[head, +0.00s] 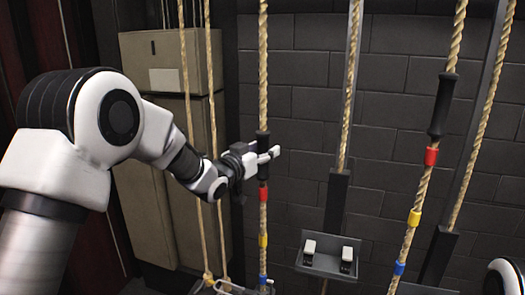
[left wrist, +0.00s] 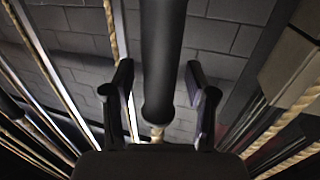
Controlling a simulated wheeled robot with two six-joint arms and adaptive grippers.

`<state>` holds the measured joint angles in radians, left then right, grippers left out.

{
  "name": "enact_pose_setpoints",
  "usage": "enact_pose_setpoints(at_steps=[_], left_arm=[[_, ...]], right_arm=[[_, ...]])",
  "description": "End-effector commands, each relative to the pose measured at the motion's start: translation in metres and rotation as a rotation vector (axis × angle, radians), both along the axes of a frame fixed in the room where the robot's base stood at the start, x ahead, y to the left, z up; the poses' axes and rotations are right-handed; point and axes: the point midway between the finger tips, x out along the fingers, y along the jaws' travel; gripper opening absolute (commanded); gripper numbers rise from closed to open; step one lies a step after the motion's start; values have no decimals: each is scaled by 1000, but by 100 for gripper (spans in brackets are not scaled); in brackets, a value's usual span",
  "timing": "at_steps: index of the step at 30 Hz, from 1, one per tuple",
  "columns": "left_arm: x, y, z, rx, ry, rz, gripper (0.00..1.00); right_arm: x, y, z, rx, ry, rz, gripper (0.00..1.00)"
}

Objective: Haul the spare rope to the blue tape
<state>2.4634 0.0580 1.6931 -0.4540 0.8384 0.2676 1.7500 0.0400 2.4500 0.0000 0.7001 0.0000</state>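A rope with a black grip sleeve (head: 263,147) hangs mid-view, with red tape (head: 263,195), yellow tape (head: 263,240) and blue tape (head: 263,279) below it. A second taped rope (head: 422,185) hangs at the right, with its own black sleeve (head: 442,104) and red, yellow and blue (head: 399,268) bands. I cannot tell which is the spare. My left gripper (head: 266,156) is at the middle rope's sleeve. In the left wrist view, the sleeve (left wrist: 163,60) runs between the open fingers (left wrist: 160,85), with gaps on both sides. My right gripper is out of view.
More plain ropes hang left (head: 187,100) and centre (head: 350,90). A beige cabinet (head: 165,110) stands behind my left arm, against a dark block wall (head: 300,70).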

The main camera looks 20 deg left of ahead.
Motion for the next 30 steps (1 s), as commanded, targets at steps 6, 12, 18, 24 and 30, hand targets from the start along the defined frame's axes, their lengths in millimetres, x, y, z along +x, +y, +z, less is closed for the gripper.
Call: enact_pose_setpoints(at_steps=[6, 12, 18, 24, 30], left_arm=[[-3, 1, 0, -1, 0, 1, 56], [-38, 13, 1, -3, 0, 1, 56], [-87, 27, 0, -4, 1, 0, 56], [-113, 35, 0, -1, -1, 0, 56], [-114, 35, 0, 0, 0, 0, 56]], right_arm=[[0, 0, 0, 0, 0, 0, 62], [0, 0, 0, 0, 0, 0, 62], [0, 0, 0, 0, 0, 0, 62], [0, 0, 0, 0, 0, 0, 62], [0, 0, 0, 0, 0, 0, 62]])
